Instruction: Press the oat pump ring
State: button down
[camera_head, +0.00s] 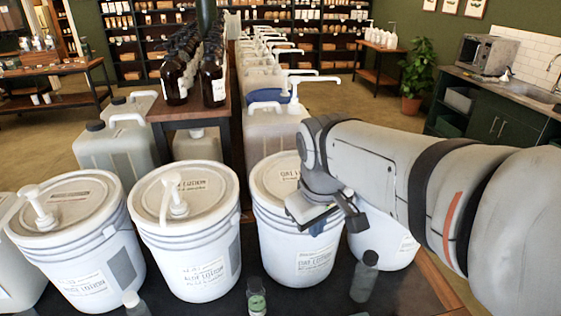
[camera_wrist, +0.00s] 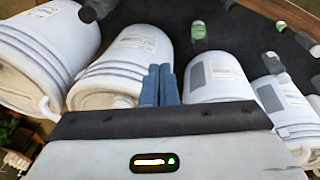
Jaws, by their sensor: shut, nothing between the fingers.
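A white bucket (camera_head: 290,240) stands right of centre in the head view; its small front label seems to read oat lotion. Its pump and ring do not show there; my arm covers the right part of the lid (camera_head: 278,175). My gripper (camera_head: 320,226) is at the bucket's front right upper side in that view. In the wrist view the blue fingers (camera_wrist: 160,85) are together with nothing between them. What looks like the same bucket (camera_wrist: 135,50) is just left of them, its pump not clearly visible. I cannot tell whether the fingers touch the bucket.
Two white pump buckets (camera_head: 200,262) (camera_head: 85,262) stand to the left, and another bucket (camera_head: 385,245) is partly behind my arm. Small bottles (camera_head: 256,296) (camera_head: 364,278) stand in front on the dark table. Brown bottles (camera_head: 213,75) and clear jugs (camera_head: 270,130) are behind.

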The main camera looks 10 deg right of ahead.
jog(key=w+a+r+n+g+h, duration=0.1)
jog(key=w+a+r+n, duration=0.1)
jog(key=w+n, duration=0.4)
jog(key=w+a+r+n+g+h, duration=0.1)
jog(key=w+a+n, duration=0.3)
jog(key=w, duration=1.3)
jog(key=n+h, duration=0.1)
jog(key=n, duration=0.2)
jog(key=shift+a+r+n+h, duration=0.15)
jog(key=shift+r+n+h, duration=0.15)
jog(key=shift+r, duration=0.1)
jog(key=shift+f, duration=0.15)
jog(key=p+x, duration=0.1)
jog(key=x, duration=0.8)
jog(key=shift+s, duration=0.15)
jog(key=d, duration=0.2)
jog(key=d+p, duration=0.1)
jog(key=shift+d+f, duration=0.2)
jog(key=shift+f, duration=0.1)
jog(key=shift+d+f, duration=0.1)
jog(key=shift+d, duration=0.35)
